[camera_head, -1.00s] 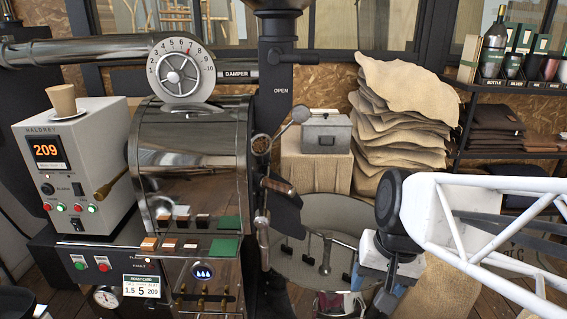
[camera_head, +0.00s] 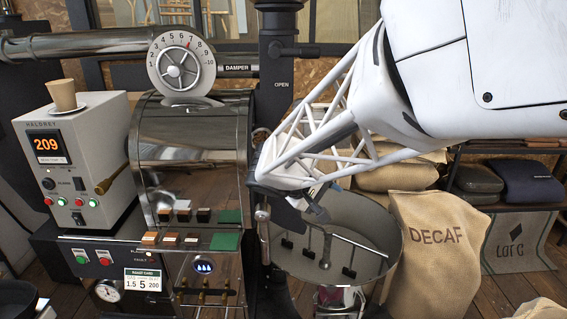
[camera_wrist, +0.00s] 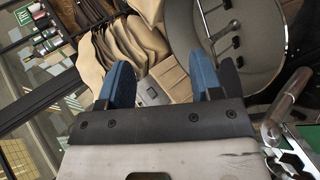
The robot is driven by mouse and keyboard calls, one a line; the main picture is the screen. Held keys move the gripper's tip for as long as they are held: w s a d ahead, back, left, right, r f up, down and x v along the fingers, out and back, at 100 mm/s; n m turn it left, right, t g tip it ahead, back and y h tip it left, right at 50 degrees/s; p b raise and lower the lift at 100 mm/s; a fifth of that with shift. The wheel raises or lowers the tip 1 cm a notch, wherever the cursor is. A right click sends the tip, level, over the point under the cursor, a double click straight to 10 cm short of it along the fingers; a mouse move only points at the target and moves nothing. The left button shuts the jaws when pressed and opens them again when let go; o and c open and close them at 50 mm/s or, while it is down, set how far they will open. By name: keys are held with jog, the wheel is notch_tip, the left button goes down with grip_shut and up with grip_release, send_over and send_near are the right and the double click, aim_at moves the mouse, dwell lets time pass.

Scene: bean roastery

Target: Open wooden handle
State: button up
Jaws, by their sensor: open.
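My gripper (camera_wrist: 163,84) is open in the wrist view, with its two blue fingers apart and nothing between them. In the head view my white wrist covers the roaster's front right side, so the wooden handle that shows there in the older frame is hidden. In the wrist view a brownish bar-shaped handle (camera_wrist: 291,93) with a metal end shows at the right edge, outside the fingers and apart from them. I cannot tell for certain that it is the wooden handle. A second wooden handle (camera_head: 112,179) sticks out at the left of the roaster drum (camera_head: 192,135).
The round cooling tray (camera_head: 345,215) with stirring arms lies below my wrist. A control box (camera_head: 75,150) with a cup (camera_head: 62,94) stands left. The DECAF sack (camera_head: 436,240) stands on the floor at right. Stacked sacks (camera_wrist: 110,45) show in the wrist view.

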jog(key=w+a+f+n+t, duration=0.1)
jog(key=w+a+t, duration=0.1)
jog(key=a, duration=0.3)
jog(key=w+a+f+n+t, duration=0.1)
jog(key=w+a+t, duration=0.1)
jog(key=w+a, duration=0.3)
jog(key=w+a+f+n+t+h, duration=0.1)
jog(key=w+a+f+n+t, duration=0.1)
jog(key=w+a, duration=0.2)
jog(key=shift+w+a, duration=0.15)
jog(key=shift+a, duration=1)
jog(key=shift+f, duration=0.1)
jog(key=shift+x, duration=3.95)
grip_shut()
